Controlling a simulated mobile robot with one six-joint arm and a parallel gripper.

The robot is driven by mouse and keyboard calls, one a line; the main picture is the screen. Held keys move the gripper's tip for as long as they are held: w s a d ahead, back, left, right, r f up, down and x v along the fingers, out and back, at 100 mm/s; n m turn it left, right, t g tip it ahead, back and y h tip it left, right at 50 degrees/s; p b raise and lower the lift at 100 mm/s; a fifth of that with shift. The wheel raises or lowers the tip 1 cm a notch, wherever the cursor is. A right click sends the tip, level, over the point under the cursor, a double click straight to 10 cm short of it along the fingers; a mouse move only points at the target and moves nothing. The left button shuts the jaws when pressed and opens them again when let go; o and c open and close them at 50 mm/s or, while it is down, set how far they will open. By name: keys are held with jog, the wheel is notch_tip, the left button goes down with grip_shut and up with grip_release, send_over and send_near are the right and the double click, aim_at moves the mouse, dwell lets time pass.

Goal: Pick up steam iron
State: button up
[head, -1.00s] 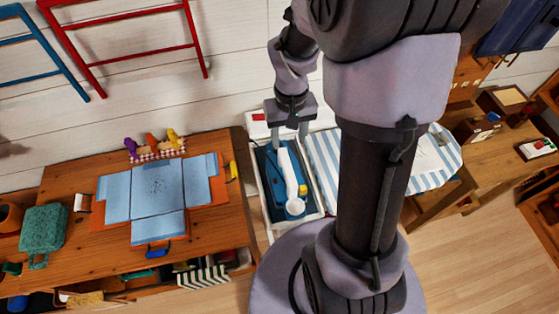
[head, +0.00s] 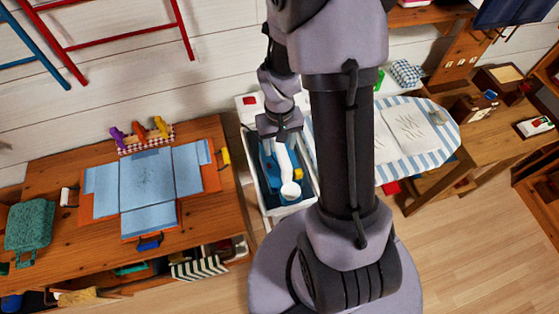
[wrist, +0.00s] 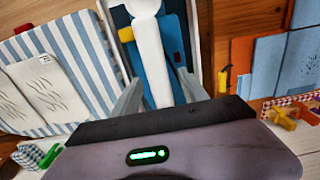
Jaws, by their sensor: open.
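A long white piece with a round end (head: 288,175), which looks like the steam iron or part of it, lies over blue parts in a narrow white-rimmed box (head: 290,208). A small yellow part is beside it. In the wrist view the white piece (wrist: 148,45) runs lengthwise between my fingers, over a blue body. My gripper (head: 280,140) is open above the far end of the box, pointing down. In the wrist view my gripper (wrist: 160,76) has one finger on each side of the white piece, with no clear contact. Its near end is partly hidden by my gripper.
A blue-and-white striped ironing board (head: 440,155) with folded cloths is right of the box. A wooden desk (head: 100,248) with blue cloths and orange sheets stands close on the left. The white plank wall (head: 110,90) is behind.

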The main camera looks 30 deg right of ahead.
jog(key=shift+f+b, duration=0.25)
jog(key=shift+b, duration=0.05)
grip_shut()
dwell(0.4)
dwell(1.1)
